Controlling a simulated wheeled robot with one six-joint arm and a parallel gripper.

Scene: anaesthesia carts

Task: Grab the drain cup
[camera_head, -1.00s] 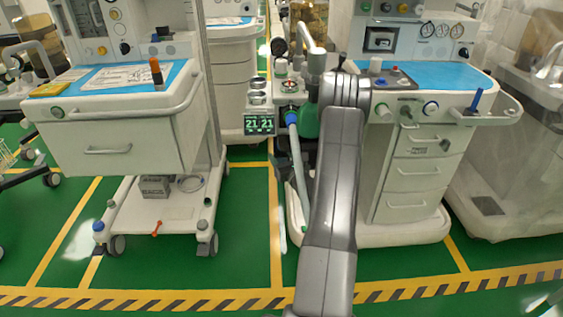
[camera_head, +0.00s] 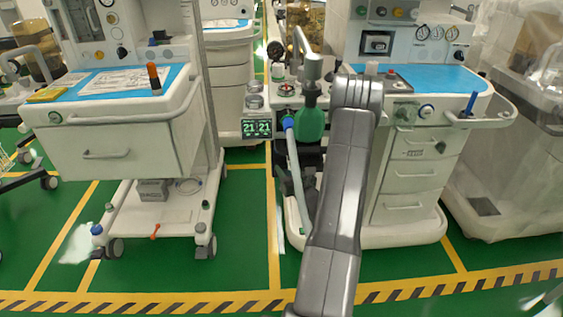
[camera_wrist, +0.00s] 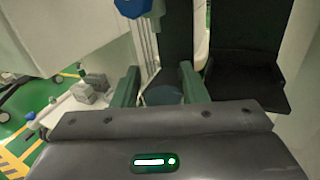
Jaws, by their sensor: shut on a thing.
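In the wrist view the two dark green fingers of my gripper (camera_wrist: 158,72) stand on either side of a rounded, dull blue-green drain cup (camera_wrist: 163,94). The gripper is shut on the cup. The cup's lower part is hidden behind the gripper body. In the head view my gripper (camera_head: 291,182) shows as a dark shape beside the pale hose, below the green bottle, partly covered by my arm. I cannot make out the cup in the head view.
The right anaesthesia cart (camera_head: 415,170) stands right behind my arm, with a green bottle (camera_head: 310,122), a pale hose (camera_head: 298,175) and a small display (camera_head: 257,128) at its left side. A left cart (camera_head: 120,150) stands apart. Green floor lies open between them.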

